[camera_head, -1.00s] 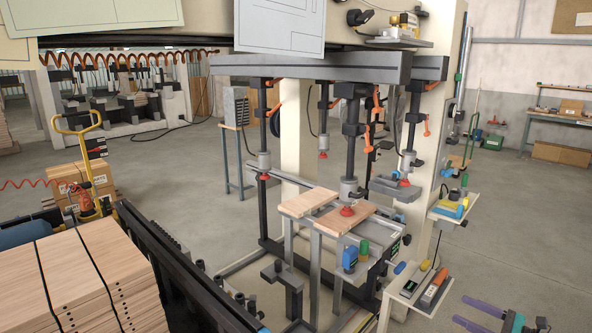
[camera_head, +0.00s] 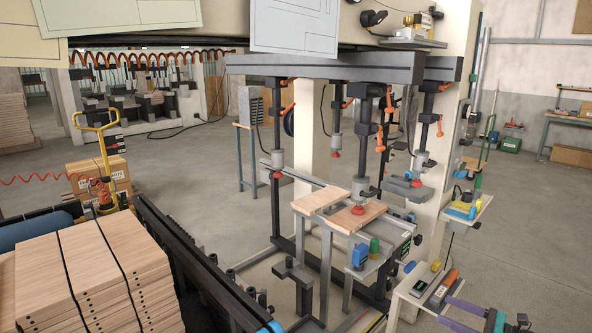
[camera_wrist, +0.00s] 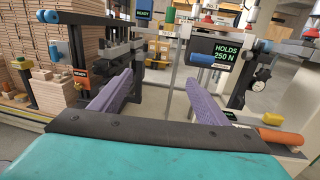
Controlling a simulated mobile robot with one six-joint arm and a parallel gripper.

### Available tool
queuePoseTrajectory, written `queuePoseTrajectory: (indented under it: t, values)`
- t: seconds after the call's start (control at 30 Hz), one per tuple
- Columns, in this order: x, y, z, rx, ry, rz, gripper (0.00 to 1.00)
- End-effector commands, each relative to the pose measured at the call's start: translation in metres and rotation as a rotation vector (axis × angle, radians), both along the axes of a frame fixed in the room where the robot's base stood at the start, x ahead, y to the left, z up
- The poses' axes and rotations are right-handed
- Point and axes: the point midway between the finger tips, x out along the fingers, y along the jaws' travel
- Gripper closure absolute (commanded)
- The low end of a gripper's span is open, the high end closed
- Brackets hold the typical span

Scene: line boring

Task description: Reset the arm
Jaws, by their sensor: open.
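My gripper (camera_head: 471,317) shows at the lower right of the head view, with its purple fingers beside the low cream stand. In the wrist view its two purple fingers (camera_wrist: 152,98) are spread wide apart, with nothing between them. A teal surface with a dark edge fills the bottom of that view.
The boring machine (camera_head: 340,68) stands ahead, with wooden boards (camera_head: 356,216) under its spindles. A cream stand (camera_head: 425,292) holding an orange-handled tool (camera_head: 446,282) is close to my gripper. A stack of planks (camera_head: 85,280) is at lower left. Open floor (camera_head: 535,225) lies to the right.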

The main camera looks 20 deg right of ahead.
Motion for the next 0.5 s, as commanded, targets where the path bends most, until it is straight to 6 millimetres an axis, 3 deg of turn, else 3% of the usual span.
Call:
queuePoseTrajectory:
  t: [0.2, 0.5]
  values:
    - [0.046, 0.061, -0.020, 0.030, 0.014, 0.107, 0.31]
    - [0.092, 0.168, -0.057, 0.059, 0.073, 0.277, 0.31]
